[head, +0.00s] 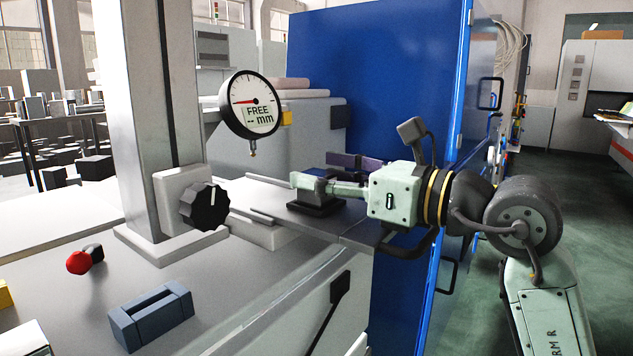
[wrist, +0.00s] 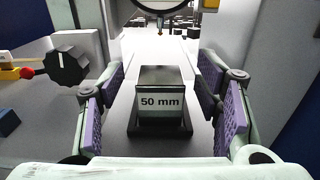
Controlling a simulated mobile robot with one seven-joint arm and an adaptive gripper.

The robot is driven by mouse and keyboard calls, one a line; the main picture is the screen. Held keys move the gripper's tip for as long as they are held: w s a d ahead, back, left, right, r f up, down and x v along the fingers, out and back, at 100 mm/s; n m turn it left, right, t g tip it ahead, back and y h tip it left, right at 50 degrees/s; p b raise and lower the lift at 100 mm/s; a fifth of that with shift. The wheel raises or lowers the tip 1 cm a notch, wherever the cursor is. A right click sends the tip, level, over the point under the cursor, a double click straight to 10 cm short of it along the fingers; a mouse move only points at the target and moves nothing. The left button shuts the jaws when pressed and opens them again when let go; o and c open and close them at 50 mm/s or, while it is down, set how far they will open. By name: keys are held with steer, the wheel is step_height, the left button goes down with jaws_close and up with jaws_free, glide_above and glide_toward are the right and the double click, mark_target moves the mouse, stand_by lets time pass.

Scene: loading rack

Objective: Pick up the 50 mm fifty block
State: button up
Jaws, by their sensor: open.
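The 50 mm block (wrist: 161,90) is a grey metallic block marked "50 mm" on its near face. In the wrist view it stands upright on a dark base (wrist: 161,132), centred between the two finger pads. My gripper (wrist: 162,100) is open, with a purple pad on each side of the block and a visible gap on both sides. In the head view my gripper (head: 335,178) reaches in from the right over the bench's back right part. There the dark base (head: 316,207) shows below the fingers, and the block is largely hidden by them.
A round dial gauge (head: 250,104) reading "FREE mm" hangs from a grey column (head: 150,110) with a black knob (head: 204,206). A blue-grey slotted block (head: 151,317) and a red-tipped part (head: 80,262) lie on the front left bench. A blue cabinet (head: 385,70) stands behind.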

steer(key=shift+c, duration=0.3)
jaws_close()
stand_by(0.6)
